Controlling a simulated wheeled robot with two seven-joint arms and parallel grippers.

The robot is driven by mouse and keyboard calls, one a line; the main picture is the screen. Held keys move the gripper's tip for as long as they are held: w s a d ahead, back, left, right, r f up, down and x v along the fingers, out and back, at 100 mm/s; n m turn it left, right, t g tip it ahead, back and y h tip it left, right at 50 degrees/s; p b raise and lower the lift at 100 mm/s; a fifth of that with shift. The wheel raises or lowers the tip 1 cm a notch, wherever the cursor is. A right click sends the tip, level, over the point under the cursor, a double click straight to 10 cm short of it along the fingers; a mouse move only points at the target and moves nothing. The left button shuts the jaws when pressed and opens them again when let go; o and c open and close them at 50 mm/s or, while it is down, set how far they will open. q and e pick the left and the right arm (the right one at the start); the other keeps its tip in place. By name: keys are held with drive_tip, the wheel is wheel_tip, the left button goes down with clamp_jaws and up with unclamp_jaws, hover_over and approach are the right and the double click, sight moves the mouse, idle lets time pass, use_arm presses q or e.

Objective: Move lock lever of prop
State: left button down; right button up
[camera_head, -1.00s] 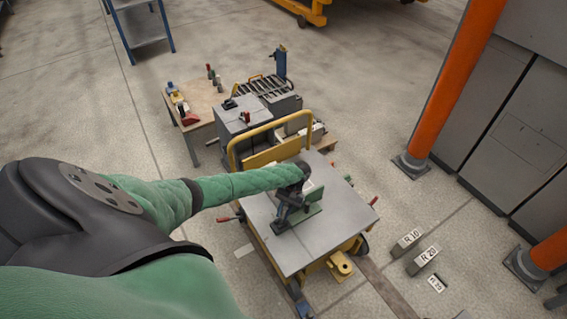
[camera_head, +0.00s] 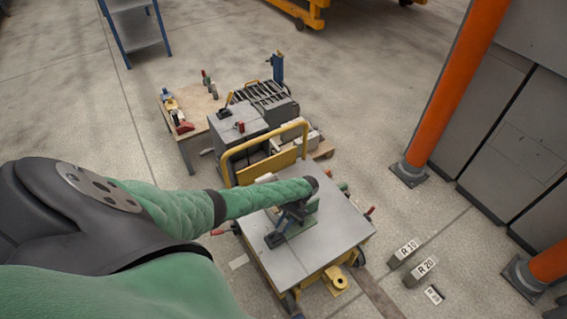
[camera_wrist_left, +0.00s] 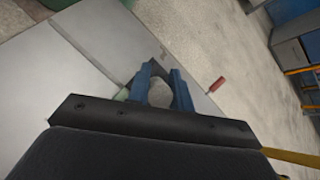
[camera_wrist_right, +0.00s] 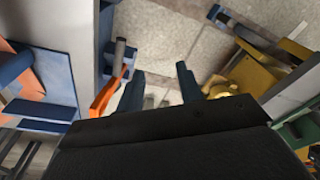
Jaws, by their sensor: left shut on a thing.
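My left gripper (camera_head: 292,214) is low over the grey top of a yellow-framed cart (camera_head: 333,232), beside a green upright part (camera_head: 306,220). In the left wrist view its blue fingers (camera_wrist_left: 163,76) are shut on a rounded grey thing (camera_wrist_left: 160,94); I cannot tell whether this belongs to the prop. A red-handled lever (camera_wrist_left: 216,84) lies past the right finger, apart from it. My right gripper (camera_wrist_right: 161,80) shows only in its wrist view, open with an empty gap. An orange lever (camera_wrist_right: 104,96) is close to its left finger. I cannot identify the prop's lock lever for certain.
A yellow push rail (camera_head: 262,140) stands at the cart's back. Behind it are grey cabinets (camera_head: 238,128) and a small wooden table (camera_head: 190,103). Blocks marked R 10 (camera_head: 402,254) and R 20 (camera_head: 420,272) stand on the floor at right, near an orange column (camera_head: 440,90).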

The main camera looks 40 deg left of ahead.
use_arm(q)
drive_tip(key=shift+d, duration=0.1)
drive_tip(key=c, duration=1.3)
unclamp_jaws()
drive_tip(key=shift+w, duration=0.1)
drive_tip(key=shift+o, duration=0.2)
drive_tip(key=shift+w+r, duration=0.25)
drive_tip(key=shift+w, duration=0.2)
drive_tip(key=shift+v, duration=3.35)
use_arm(e)
drive_tip(key=shift+w+a+r, duration=0.1)
drive_tip(key=shift+w+r, duration=0.1)
drive_tip(key=shift+r, duration=0.2)
drive_tip(key=shift+s+f, duration=0.1)
drive_tip(key=shift+s, duration=0.05)
